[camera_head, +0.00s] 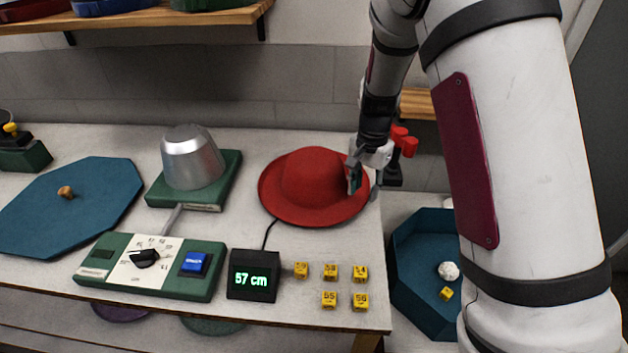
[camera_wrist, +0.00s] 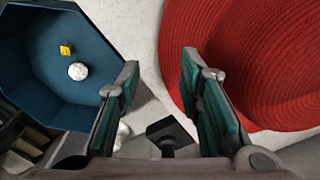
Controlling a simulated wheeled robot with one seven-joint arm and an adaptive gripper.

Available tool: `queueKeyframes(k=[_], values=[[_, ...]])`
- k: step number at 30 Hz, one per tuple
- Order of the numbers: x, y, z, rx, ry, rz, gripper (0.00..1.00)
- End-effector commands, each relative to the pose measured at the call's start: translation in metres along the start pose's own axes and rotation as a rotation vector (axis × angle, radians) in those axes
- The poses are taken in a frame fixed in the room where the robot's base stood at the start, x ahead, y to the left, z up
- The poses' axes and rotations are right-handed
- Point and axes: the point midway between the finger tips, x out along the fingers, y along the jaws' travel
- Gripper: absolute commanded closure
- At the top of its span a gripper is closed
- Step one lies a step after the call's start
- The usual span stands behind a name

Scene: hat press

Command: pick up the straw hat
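The straw hat (camera_head: 312,185) is red, with a round crown and a wide brim, and it lies brim-down on the right part of the table. In the wrist view the hat (camera_wrist: 262,60) fills the upper right, its woven rings visible. My gripper (camera_head: 356,180) is at the hat's right side, over the brim in the head view. In the wrist view my gripper (camera_wrist: 163,88) has its two teal-padded fingers well apart, with pale table surface between them. The right finger overlaps the brim's edge; I cannot tell whether it touches. Nothing is held.
A metal hat block on a green base (camera_head: 228,172) stands left of the hat. A control panel (camera_head: 110,262), a display reading 57 cm (camera_head: 253,278) and several yellow number cubes (camera_head: 330,271) lie in front. A blue bin (camera_head: 412,290) sits beyond the table's right edge.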

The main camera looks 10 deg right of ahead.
Motion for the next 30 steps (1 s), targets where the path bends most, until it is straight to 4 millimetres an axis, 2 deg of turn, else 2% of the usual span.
queueKeyframes(k=[5, 12, 16, 22, 23, 27, 30], values=[[0.013, -0.001, 0.001, 0.000, -0.001, 0.001, 0.67], [0.046, -0.004, 0.002, 0.000, -0.001, 0.001, 0.67], [0.054, -0.004, 0.002, 0.000, 0.001, -0.001, 0.67], [0.054, -0.005, 0.001, 0.000, 0.001, -0.002, 0.67], [0.054, -0.004, 0.001, 0.000, 0.001, -0.002, 0.69], [0.054, -0.004, 0.002, 0.000, 0.001, -0.001, 1.00], [0.054, -0.004, 0.001, 0.000, 0.001, -0.002, 1.00]])
